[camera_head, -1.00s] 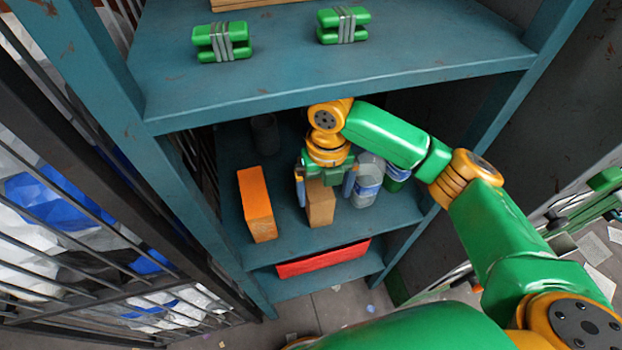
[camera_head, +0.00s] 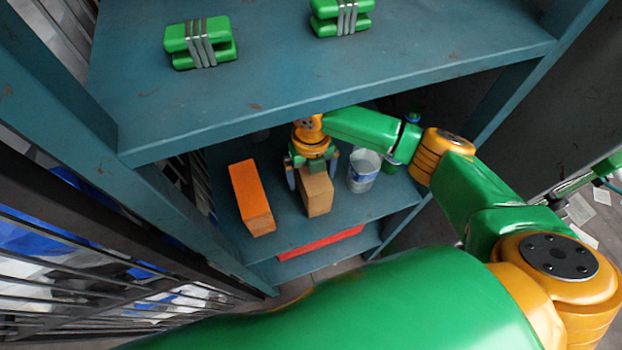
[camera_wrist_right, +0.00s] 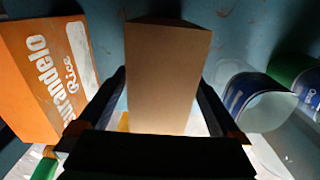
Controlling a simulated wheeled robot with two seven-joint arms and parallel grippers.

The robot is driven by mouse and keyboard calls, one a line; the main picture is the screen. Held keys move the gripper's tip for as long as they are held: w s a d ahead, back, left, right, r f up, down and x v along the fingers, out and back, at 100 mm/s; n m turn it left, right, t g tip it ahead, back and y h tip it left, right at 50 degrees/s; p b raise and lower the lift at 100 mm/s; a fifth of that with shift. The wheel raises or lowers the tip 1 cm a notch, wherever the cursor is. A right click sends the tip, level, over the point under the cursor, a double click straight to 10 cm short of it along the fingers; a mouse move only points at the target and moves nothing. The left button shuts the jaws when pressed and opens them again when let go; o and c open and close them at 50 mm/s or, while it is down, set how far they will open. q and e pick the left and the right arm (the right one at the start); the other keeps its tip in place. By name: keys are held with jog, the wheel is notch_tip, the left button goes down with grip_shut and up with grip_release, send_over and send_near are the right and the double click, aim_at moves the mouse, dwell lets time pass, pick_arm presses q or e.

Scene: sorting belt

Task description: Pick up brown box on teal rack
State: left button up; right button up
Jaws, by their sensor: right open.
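The brown box (camera_head: 316,196) stands on the lower shelf of the teal rack (camera_head: 345,221), to the right of an orange box. My right gripper (camera_head: 312,176) is open, with one finger on each side of the brown box's back part. In the right wrist view the brown box (camera_wrist_right: 166,75) fills the middle, between the two dark fingers (camera_wrist_right: 163,88). Gaps seem to show beside it, so I cannot tell whether either finger touches it. My left gripper is not in view.
The orange rice box (camera_head: 251,197) stands close on the left. A white-and-blue can (camera_head: 363,172) stands on the right, with a green one behind. The upper shelf (camera_head: 300,75) overhangs my arm and holds two green strapped bundles. A red box (camera_head: 320,243) lies below.

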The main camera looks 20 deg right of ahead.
jog(key=c, duration=1.4)
jog(key=shift+o, duration=0.2)
